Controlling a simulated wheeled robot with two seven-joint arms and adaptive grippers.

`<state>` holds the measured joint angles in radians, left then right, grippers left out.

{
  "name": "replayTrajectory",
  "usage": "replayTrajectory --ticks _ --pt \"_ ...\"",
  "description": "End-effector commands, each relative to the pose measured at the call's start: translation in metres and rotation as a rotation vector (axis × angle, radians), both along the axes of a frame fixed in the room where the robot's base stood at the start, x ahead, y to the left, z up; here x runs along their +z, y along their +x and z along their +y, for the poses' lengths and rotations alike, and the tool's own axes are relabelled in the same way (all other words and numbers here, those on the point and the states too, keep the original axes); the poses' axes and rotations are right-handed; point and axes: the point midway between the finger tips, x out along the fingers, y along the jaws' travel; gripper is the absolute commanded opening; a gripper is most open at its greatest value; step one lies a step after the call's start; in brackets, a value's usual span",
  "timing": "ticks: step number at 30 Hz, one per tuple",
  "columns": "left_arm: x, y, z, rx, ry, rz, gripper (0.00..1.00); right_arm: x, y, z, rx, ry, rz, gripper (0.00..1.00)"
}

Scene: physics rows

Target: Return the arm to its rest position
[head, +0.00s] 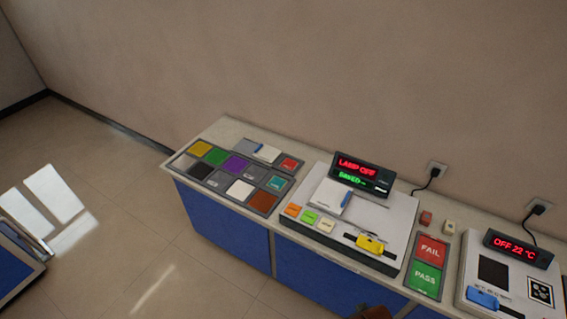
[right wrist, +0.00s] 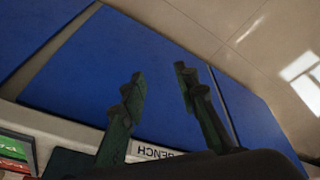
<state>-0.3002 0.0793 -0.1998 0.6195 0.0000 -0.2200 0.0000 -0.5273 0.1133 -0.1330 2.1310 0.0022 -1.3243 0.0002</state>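My right gripper (right wrist: 160,78) shows in the right wrist view with its two dark fingers spread apart and nothing between them. It is in front of the blue cabinet fronts (right wrist: 110,70) of the bench, clear of anything I can see. In the head view, a small brownish shape (head: 372,313) at the bottom edge may be part of my right arm; I cannot tell. My left gripper is in neither view.
The bench (head: 232,130) runs along the wall, holding a tray of coloured squares (head: 208,171), a device reading "LASER OFF" (head: 357,168), a FAIL/PASS panel (head: 428,265) and a device reading "OFF 22 °C" (head: 516,243). Open floor (head: 120,200) lies left.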

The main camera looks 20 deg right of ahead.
Motion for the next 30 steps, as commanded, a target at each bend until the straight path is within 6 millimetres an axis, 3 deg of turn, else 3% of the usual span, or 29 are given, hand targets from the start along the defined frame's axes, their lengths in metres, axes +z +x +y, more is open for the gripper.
replayTrajectory --ticks 8,14,18,24,30 --pt "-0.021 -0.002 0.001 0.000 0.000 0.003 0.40 -0.153 -0.018 0.007 0.024 0.012 0.061 0.28" --pt "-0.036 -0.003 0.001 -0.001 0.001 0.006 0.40 -0.267 -0.065 0.012 0.045 0.019 0.108 0.28" --pt "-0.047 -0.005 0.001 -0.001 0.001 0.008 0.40 -0.334 -0.111 0.014 0.061 0.022 0.140 0.28" --pt "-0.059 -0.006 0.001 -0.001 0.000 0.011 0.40 -0.399 -0.183 0.013 0.081 0.025 0.181 0.28" --pt "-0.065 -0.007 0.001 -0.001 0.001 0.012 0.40 -0.423 -0.225 0.011 0.094 0.026 0.198 0.28"
